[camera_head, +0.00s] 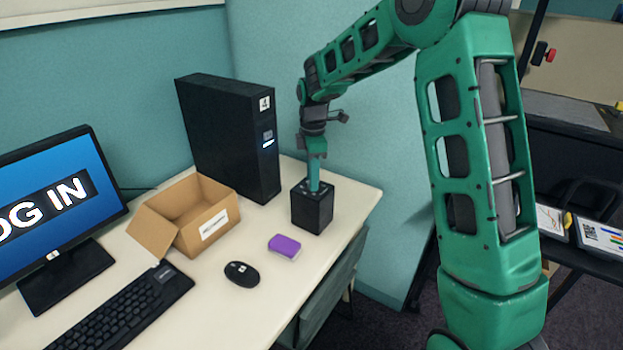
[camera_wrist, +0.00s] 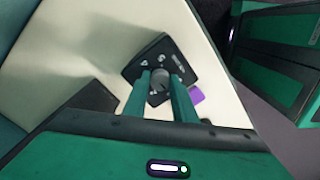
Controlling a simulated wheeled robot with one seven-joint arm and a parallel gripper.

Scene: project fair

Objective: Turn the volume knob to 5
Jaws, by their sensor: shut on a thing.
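A small black speaker-like box (camera_head: 312,212) stands on the white desk near its right end. On its top face is a round grey volume knob (camera_wrist: 160,87), seen in the wrist view with small white markings around it. My gripper (camera_head: 314,187) points straight down onto the top of the box. In the wrist view its two green fingers (camera_wrist: 161,92) are on either side of the knob and closed on it. The knob is hidden by the fingers in the head view. The number the knob points to is too small to read.
On the desk (camera_head: 352,200) are a black computer tower (camera_head: 225,140), an open cardboard box (camera_head: 190,222), a purple block (camera_head: 285,246), a black mouse (camera_head: 241,273), a keyboard (camera_head: 120,312) and a monitor (camera_head: 55,205) reading "LOG IN". The desk's right edge is close to the black box.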

